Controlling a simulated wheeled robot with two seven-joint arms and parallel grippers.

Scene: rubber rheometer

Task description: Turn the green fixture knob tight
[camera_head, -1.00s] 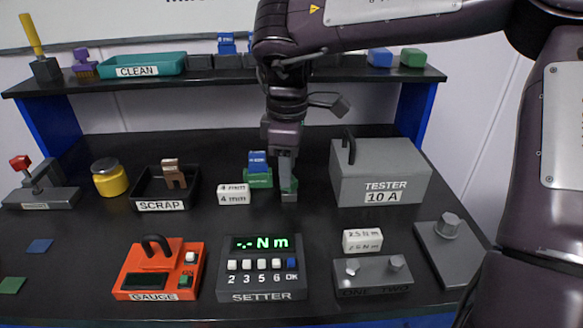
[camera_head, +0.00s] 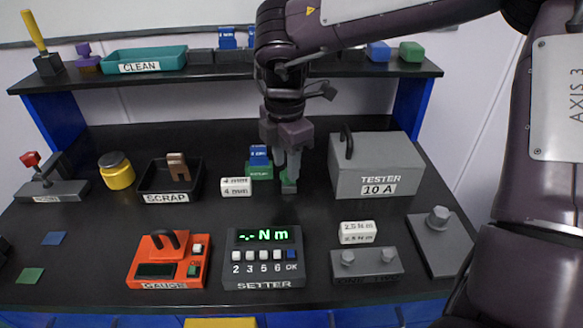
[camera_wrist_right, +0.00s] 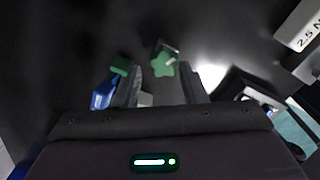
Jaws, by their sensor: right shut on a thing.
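The green knob (camera_head: 289,184) stands on the bench beside the green fixture block (camera_head: 259,172), which has a blue labelled block (camera_head: 259,154) on it. In the right wrist view the knob (camera_wrist_right: 162,63) is star-shaped and lies between the fingertips. My right gripper (camera_head: 288,178) points down and is shut on the knob; its fingers partly hide the knob in the head view. My left gripper is not in view.
The grey tester (camera_head: 375,170) stands close to the right of my gripper. A white 4 mm block (camera_head: 236,187) lies to the left. The setter (camera_head: 262,270), reading "-.- N m", and the orange gauge (camera_head: 168,268) are in front. The shelf (camera_head: 300,78) runs behind.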

